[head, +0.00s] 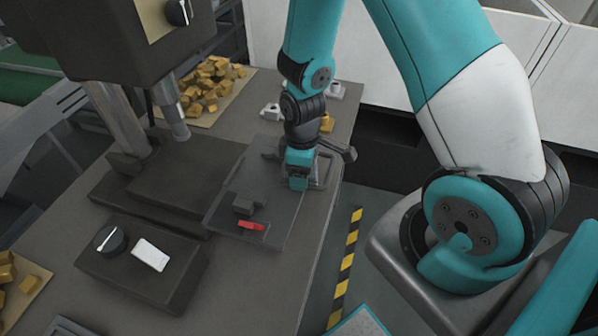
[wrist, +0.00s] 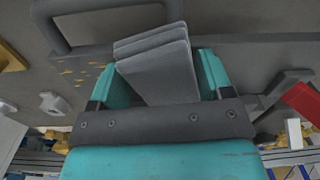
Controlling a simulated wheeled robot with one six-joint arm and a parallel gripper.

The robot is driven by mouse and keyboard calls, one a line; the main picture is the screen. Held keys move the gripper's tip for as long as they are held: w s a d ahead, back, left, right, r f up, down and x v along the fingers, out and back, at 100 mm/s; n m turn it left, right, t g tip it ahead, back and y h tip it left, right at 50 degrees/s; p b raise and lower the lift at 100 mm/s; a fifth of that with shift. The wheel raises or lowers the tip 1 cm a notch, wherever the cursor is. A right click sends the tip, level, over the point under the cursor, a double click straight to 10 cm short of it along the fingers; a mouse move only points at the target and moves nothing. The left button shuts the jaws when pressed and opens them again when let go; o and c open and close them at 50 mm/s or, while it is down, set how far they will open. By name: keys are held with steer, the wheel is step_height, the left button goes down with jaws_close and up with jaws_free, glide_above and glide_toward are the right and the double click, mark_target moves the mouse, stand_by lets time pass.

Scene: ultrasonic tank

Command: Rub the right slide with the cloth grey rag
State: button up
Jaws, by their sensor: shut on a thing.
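My gripper (wrist: 165,75) points down in the head view (head: 299,180), over the far right part of a grey plate. In the wrist view its teal fingers are shut on the grey rag (wrist: 160,62), a flat stack of folded layers. In the head view I cannot clearly make out the rag behind the gripper. A grey metal loop (wrist: 105,20) shows just beyond the rag in the wrist view. I cannot tell which part is the right slide, or whether the rag touches it.
The grey plate (head: 222,210) carries a dark block (head: 247,204) and a red piece (head: 251,225). A press head (head: 172,110) stands to the left. A control box (head: 125,275) is at the front left. Yellow blocks (head: 212,85) lie at the back. The table's right edge is close.

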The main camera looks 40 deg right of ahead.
steer(key=shift+o, duration=0.7)
steer(key=w+d, duration=0.3)
steer(key=shift+d, duration=0.3)
steer(key=shift+w+d+f+p, duration=0.1)
steer(key=shift+w+d+p, duration=0.05)
steer(key=shift+w+d, duration=0.5)
steer(key=shift+w+d+f+p, duration=0.15)
steer(key=shift+w+d, duration=0.3)
steer(key=shift+d, duration=0.3)
steer(key=w+d, duration=0.2)
steer(key=d, duration=0.1)
steer(key=shift+w+r, duration=0.1)
steer(key=shift+r, duration=0.05)
steer(key=shift+a+r+p, duration=0.1)
steer(key=shift+r+p, duration=2.4)
steer(key=shift+r, duration=0.55)
steer(key=shift+r, duration=0.1)
steer(key=shift+r+p, duration=1.15)
steer(key=shift+r, duration=0.3)
steer(key=shift+c, duration=0.2)
